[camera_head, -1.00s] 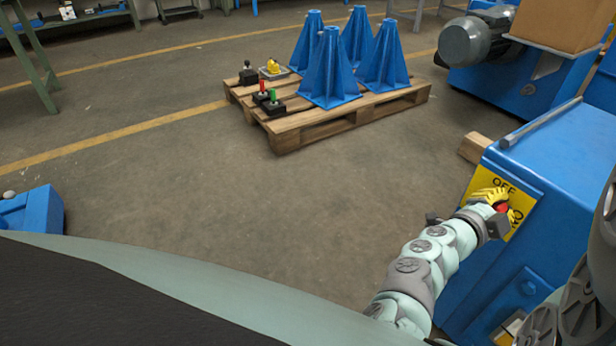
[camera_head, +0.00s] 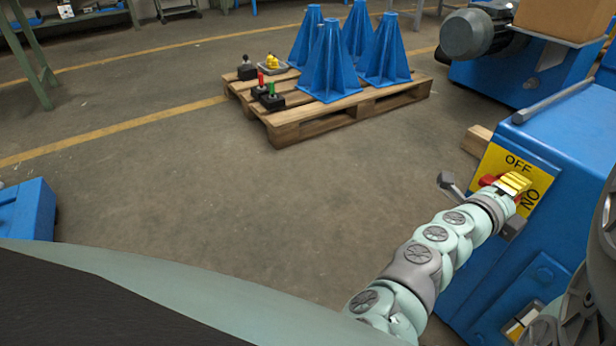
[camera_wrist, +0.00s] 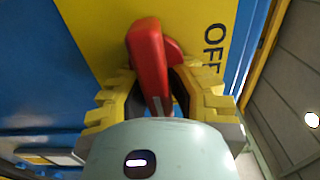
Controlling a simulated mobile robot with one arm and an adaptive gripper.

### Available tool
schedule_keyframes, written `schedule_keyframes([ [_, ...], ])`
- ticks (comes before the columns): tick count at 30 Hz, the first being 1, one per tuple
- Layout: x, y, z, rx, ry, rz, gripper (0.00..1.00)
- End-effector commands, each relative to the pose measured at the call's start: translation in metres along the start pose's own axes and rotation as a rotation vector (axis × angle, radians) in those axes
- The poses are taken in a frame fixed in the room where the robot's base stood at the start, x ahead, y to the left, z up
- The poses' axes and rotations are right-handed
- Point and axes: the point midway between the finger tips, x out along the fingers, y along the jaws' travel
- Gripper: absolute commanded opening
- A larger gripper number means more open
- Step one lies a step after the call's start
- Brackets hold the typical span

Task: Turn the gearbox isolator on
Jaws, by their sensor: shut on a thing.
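The isolator has a yellow plate (camera_head: 497,160) marked OFF at its top and ON at its right, on the front of a blue housing (camera_head: 560,150). Its red handle (camera_head: 488,180) shows in part beside my gripper (camera_head: 513,184), which hides the rest. In the wrist view the red handle (camera_wrist: 150,62) stands between the yellow fingers of my gripper (camera_wrist: 160,100), which are shut on it. The OFF mark lies to the handle's right there; the ON mark is out of view. The handle's exact angle is hard to tell.
A wooden pallet (camera_head: 300,130) holds several blue pyramid-shaped stands (camera_head: 330,75) and small control pieces. A grey motor (camera_head: 470,40) stands on a blue machine behind. A blue block (camera_head: 30,210) lies at the left. The floor between is clear.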

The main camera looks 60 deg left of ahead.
Motion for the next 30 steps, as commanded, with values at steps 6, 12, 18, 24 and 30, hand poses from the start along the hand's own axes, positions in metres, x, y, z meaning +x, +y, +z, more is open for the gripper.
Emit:
schedule_keyframes([
  [6, -0.0001, -0.0016, 0.0009, 0.032, -0.002, -0.004, 0.00],
  [12, -0.0001, -0.0019, 0.0010, 0.035, -0.002, -0.004, 0.00],
  [18, 0.0000, -0.0019, 0.0010, 0.034, -0.002, -0.004, 0.16],
  [24, -0.0002, -0.0009, 0.0012, 0.033, -0.003, -0.002, 0.37],
  [30, -0.0002, -0.0003, 0.0010, 0.033, -0.003, -0.001, 0.48],
])
